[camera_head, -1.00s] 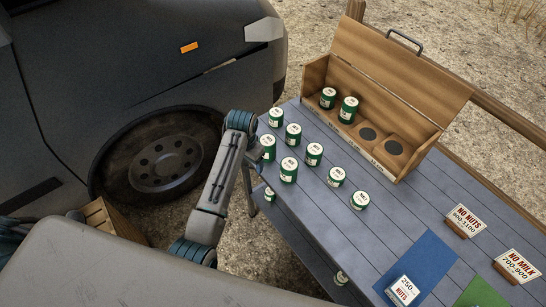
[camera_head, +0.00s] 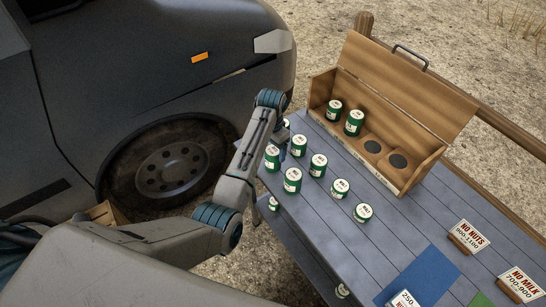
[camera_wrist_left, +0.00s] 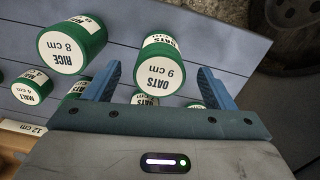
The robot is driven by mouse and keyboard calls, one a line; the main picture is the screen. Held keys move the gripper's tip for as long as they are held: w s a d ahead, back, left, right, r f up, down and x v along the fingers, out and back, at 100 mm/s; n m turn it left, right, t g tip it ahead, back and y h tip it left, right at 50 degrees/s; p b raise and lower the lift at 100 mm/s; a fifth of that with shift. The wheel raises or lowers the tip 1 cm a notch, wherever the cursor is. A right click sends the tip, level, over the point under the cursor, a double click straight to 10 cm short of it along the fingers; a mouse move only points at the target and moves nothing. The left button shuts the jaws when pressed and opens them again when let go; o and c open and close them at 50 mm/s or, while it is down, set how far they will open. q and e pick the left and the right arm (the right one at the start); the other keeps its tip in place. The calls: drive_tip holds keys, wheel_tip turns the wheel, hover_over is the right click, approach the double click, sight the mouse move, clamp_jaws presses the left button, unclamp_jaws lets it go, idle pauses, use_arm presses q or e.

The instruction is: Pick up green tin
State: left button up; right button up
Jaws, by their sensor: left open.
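Several green tins with white lids and labels stand on the grey slatted table; one is a tin near the table's left edge (camera_head: 272,158). My left gripper (camera_head: 284,142) is over the table's left edge among the tins, partly hidden by its arm. In the left wrist view, my left gripper (camera_wrist_left: 158,76) is open, with its two blue fingers on either side of a green tin labelled OATS 9 cm (camera_wrist_left: 160,68). I cannot tell whether the fingers touch it. A RICE 8 cm tin (camera_wrist_left: 72,44) stands left of it. My right gripper is not in view.
An open wooden box (camera_head: 425,165) at the back of the table holds two green tins (camera_head: 354,122) and shows empty round recesses. Signs, NO NUTS (camera_head: 470,236) and NO MILK (camera_head: 520,284), stand at the right near a blue mat (camera_head: 425,278). A dark van (camera_head: 150,90) is at the left.

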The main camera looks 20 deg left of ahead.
use_arm(q)
drive_tip(key=shift+f, duration=0.55)
wheel_tip(320, 180, down, 3)
drive_tip(key=shift+w+d+f+p, duration=0.1)
drive_tip(key=shift+w+f+p, duration=0.05)
drive_tip(key=shift+p, duration=0.65)
drive_tip(key=shift+f, duration=0.6)
drive_tip(key=c, duration=1)
drive_tip(key=shift+c, duration=0.7)
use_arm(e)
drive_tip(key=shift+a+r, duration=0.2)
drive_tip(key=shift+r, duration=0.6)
use_arm(q)
drive_tip(key=shift+r, duration=0.1)
